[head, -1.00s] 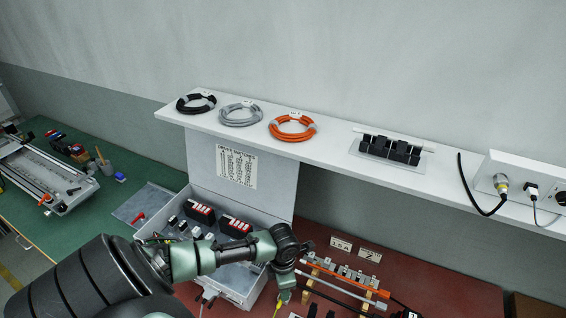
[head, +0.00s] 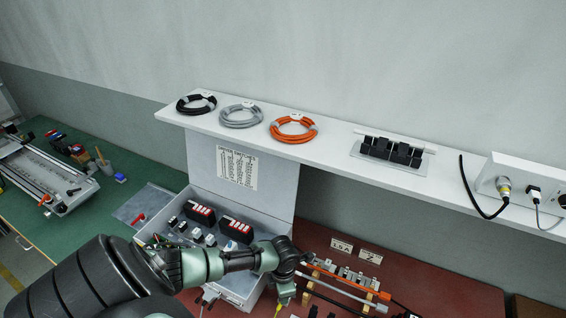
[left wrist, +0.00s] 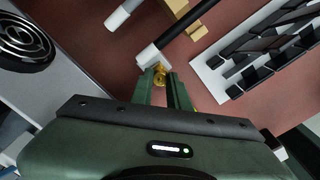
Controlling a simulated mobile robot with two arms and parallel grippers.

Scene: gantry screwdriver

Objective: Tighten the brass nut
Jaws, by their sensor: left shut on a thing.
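My left gripper (left wrist: 162,82) is shut, with a small brass piece, the brass nut (left wrist: 160,69), between its fingertips in the left wrist view. In the head view my left gripper (head: 283,298) points down at the red bench, left of the terminal row. The nut is too small to make out there. My right gripper is not in view.
An open grey case (head: 240,288) with black and red blocks stands left of my gripper. Terminals on wooden supports (head: 345,275) and orange and white rods lie to the right. A white shelf (head: 335,145) with cable coils runs above. Bare red bench (head: 470,295) lies at right.

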